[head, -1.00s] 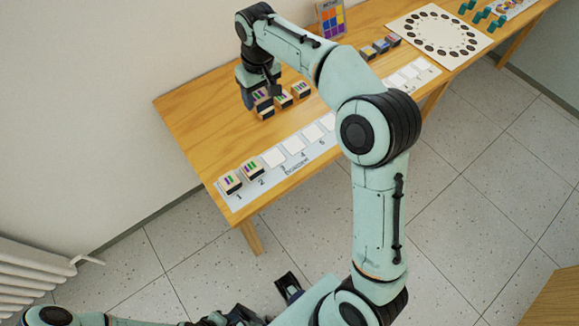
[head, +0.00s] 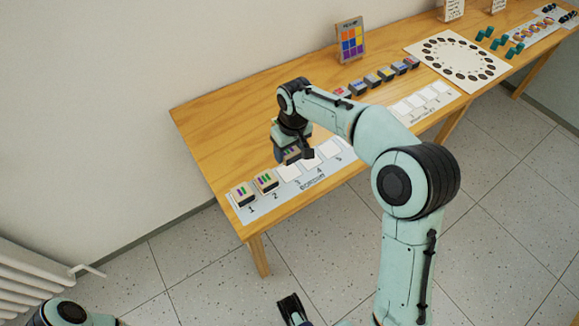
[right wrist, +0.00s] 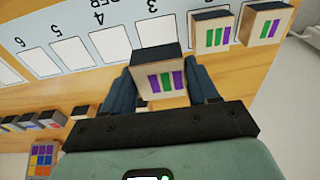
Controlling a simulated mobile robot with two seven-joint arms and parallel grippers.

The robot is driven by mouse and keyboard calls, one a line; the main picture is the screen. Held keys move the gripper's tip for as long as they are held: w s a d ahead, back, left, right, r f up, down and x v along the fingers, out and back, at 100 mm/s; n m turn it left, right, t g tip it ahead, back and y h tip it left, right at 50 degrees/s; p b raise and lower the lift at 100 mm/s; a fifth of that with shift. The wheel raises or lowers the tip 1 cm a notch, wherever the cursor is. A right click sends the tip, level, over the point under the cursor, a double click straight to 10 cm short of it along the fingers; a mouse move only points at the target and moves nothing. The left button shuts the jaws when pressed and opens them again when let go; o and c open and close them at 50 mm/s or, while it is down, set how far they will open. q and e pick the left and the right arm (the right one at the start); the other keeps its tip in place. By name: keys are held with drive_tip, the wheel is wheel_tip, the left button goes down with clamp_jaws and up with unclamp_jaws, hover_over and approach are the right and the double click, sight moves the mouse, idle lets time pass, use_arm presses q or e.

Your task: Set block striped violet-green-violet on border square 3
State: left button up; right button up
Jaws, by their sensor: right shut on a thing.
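My right gripper (right wrist: 165,90) is shut on a block (right wrist: 165,83) with violet, green and violet stripes. In the head view, the held block (head: 288,154) is mostly behind the gripper, close over border square 3 (head: 289,173). In the right wrist view, the block's dark end overlaps part of square 3 (right wrist: 155,30); I cannot tell whether it touches. Striped blocks sit on square 1 (head: 243,194) and square 2 (head: 265,181). My left gripper (head: 291,308) shows only partly at the bottom of the head view; its jaw opening is unclear.
Square 4 (head: 311,162) and square 5 (right wrist: 70,54) are empty. Several blocks (head: 384,75) stand in a row farther back, near a colour chart (head: 351,41). A white board with a ring of dark spots (head: 456,57) lies to the right. My right arm hides part of the table.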

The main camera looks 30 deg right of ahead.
sight(291, 152)
wheel_tip(291, 152, down, 7)
drive_tip(key=shift+f+b, duration=0.15)
drive_tip(key=shift+b, duration=0.3)
drive_tip(key=o, duration=1)
drive_tip(key=shift+f, duration=0.15)
drive_tip(key=shift+o, duration=0.2)
drive_tip(key=r, duration=0.4)
drive_tip(key=s+r+p, duration=0.1)
drive_tip(key=r, duration=0.7)
drive_tip(key=shift+s+d+r+p, duration=0.1)
drive_tip(key=shift+s+r+p, duration=0.15)
drive_tip(key=shift+p, duration=0.1)
drive_tip(key=shift+f, duration=0.15)
